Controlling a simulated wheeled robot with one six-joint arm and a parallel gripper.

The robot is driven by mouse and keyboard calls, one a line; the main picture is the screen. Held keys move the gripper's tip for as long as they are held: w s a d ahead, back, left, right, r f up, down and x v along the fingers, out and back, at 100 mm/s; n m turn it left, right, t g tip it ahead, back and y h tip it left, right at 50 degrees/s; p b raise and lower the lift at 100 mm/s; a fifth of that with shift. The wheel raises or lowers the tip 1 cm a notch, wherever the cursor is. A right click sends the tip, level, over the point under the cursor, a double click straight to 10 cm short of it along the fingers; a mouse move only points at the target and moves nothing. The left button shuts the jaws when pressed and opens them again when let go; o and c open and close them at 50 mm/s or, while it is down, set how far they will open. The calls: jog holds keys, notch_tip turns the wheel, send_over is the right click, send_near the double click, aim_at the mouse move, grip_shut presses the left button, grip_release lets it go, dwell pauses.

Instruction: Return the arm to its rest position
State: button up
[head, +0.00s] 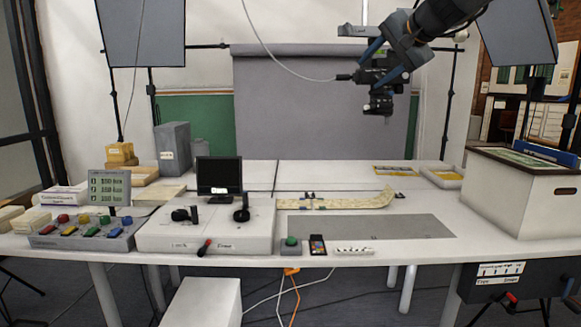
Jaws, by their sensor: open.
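My gripper (378,106) hangs at the upper right of the head view, high above the table and in front of the grey backdrop. My arm reaches in from the top right edge.
The white table (330,258) carries a console with a small monitor (217,176), a colored-button panel (82,232), a parchment strip (345,202) and a grey mat (375,227). A large white box (518,205) stands at right. Light panels flank the backdrop (300,110).

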jog(key=s+a+f+n+g+h+p, duration=0.15)
jog(key=s+f, duration=0.25)
jog(key=f, duration=0.4)
jog(key=s+a+f+n+g, duration=0.1)
jog(key=s+f+g, duration=0.1)
jog(key=s+f, duration=0.5)
jog(key=s+a+f+n+g+p, duration=0.1)
jog(key=s+f+g, duration=0.1)
jog(key=f, duration=0.8)
jog(key=s+f+n+g+h, duration=0.1)
jog(key=s+f+g, duration=0.1)
jog(key=s+f, duration=0.4)
jog(key=s+f+n+g+h+p, duration=0.1)
jog(key=s+f, duration=0.5)
jog(key=s, duration=0.6)
jog(key=s+f+n+g+h+p, duration=0.1)
jog(key=s+f+n+g, duration=0.2)
jog(key=s+f, duration=0.4)
jog(key=s, duration=0.2)
jog(key=shift+s+d, duration=0.35)
jog(key=shift+s, duration=0.05)
